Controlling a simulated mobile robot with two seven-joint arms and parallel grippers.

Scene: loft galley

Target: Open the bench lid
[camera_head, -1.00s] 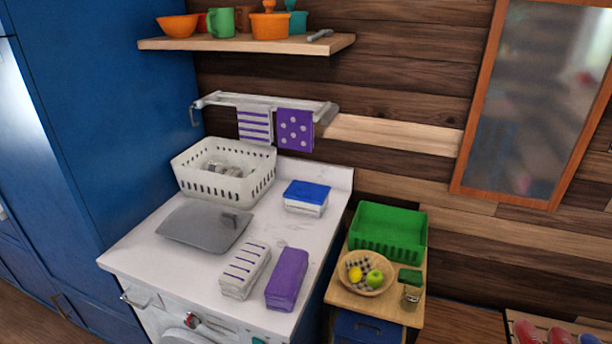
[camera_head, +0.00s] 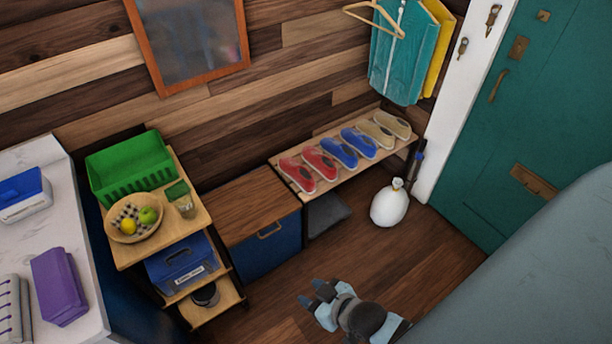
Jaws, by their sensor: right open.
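The bench (camera_head: 268,248) is a low blue box with a handle on its front, between the shelf unit and the shoe rack. Its brown wooden lid (camera_head: 243,203) lies flat and closed on top. My right gripper (camera_head: 312,293) is low in the picture, in front of and to the right of the bench, apart from it. Its fingers are open with nothing between them. My left gripper is out of view.
A shelf unit (camera_head: 193,222) with a green basket (camera_head: 131,172) and fruit bowl (camera_head: 134,222) stands left of the bench. A shoe rack (camera_head: 290,178) and white sack (camera_head: 389,206) are right. Floor (camera_head: 440,262) in front is clear.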

